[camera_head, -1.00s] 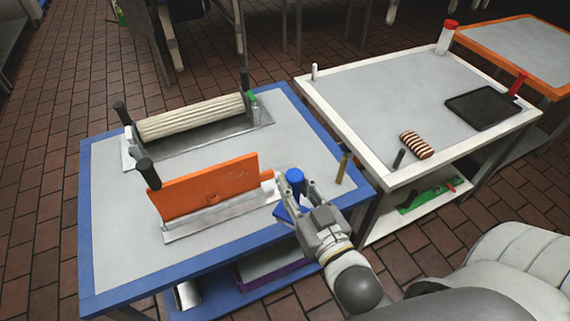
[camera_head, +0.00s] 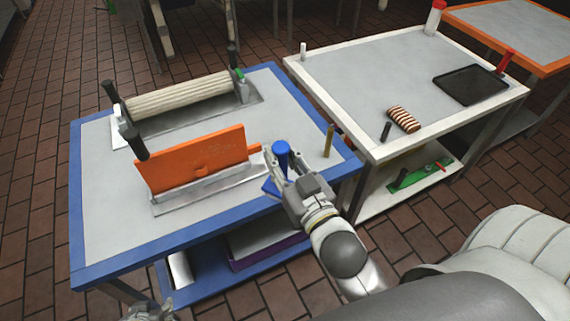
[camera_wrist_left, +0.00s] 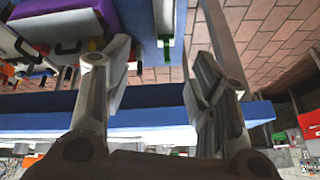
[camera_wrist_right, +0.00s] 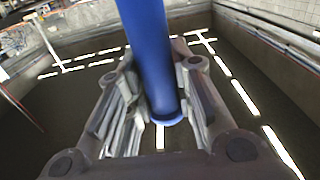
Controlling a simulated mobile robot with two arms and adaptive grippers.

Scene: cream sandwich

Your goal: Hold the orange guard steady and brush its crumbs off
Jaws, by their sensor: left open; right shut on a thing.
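The orange guard (camera_head: 195,160) stands upright on a metal base (camera_head: 205,190) on the blue-edged table (camera_head: 95,272). A black handle rises at its left end. I cannot make out crumbs on it. My right gripper (camera_head: 281,168) is just right of the guard, shut on a blue brush (camera_head: 281,149). The brush's round blue handle also shows in the right wrist view (camera_wrist_right: 150,55). My left gripper (camera_head: 150,309) barely shows at the bottom left, low in front of the table and away from the guard. In the left wrist view its fingers (camera_wrist_left: 155,88) are open and empty.
A ribbed cream roller (camera_head: 180,98) in a metal frame lies behind the guard. A white-edged table (camera_head: 415,150) at the right carries a striped roll (camera_head: 403,119) and a black tray (camera_head: 470,85). A lower shelf holds a purple bin (camera_head: 265,252).

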